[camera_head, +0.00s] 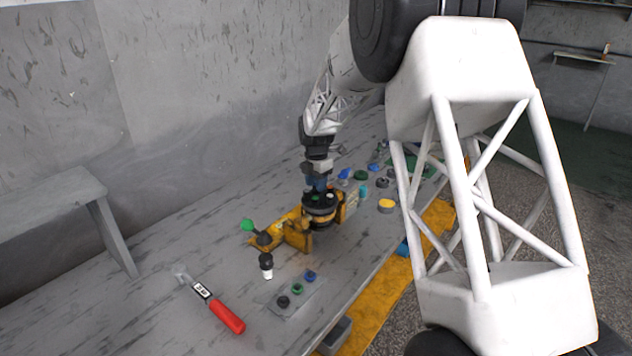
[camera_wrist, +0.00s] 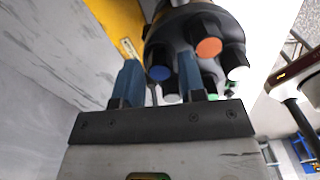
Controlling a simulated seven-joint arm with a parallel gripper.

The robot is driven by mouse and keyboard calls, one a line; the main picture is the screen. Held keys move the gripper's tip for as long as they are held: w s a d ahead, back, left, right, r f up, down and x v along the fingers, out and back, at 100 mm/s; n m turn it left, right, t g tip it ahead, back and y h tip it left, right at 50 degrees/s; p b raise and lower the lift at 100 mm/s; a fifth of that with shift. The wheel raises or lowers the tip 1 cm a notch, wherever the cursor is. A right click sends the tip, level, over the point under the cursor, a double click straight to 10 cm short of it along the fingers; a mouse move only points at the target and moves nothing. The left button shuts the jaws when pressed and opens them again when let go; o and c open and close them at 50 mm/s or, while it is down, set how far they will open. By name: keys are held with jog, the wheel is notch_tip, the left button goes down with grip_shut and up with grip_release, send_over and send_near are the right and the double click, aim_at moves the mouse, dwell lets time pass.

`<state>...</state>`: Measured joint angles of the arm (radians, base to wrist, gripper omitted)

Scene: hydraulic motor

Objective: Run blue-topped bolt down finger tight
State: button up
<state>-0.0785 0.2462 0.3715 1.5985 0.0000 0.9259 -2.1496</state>
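The dark round hydraulic motor (camera_head: 320,212) stands in a yellow fixture (camera_head: 296,236) on the grey bench. My gripper (camera_head: 318,186) is right over its top. In the wrist view the motor's dark flange (camera_wrist: 178,28) carries several bolts with coloured tops. The blue-topped bolt (camera_wrist: 160,73) shows between my two blue fingers (camera_wrist: 160,80). The fingers stand apart, with a visible gap on both sides of the blue top, so the gripper looks open. The bolt shanks are hidden.
A red-handled wrench (camera_head: 226,316) lies on the bench (camera_head: 150,290) at the front left. A small plate with several capped parts (camera_head: 297,288) lies near the front edge. A green-knobbed lever (camera_head: 248,226) is beside the fixture. Several coloured parts (camera_head: 386,204) lie behind the motor.

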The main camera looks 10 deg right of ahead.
jog(key=shift+f, duration=0.55)
jog(key=shift+r, duration=0.2)
dwell(0.8)
jog(key=shift+c, duration=0.4)
jog(key=c, duration=0.4)
jog(key=shift+m, duration=0.3)
jog(key=shift+m, duration=1.8)
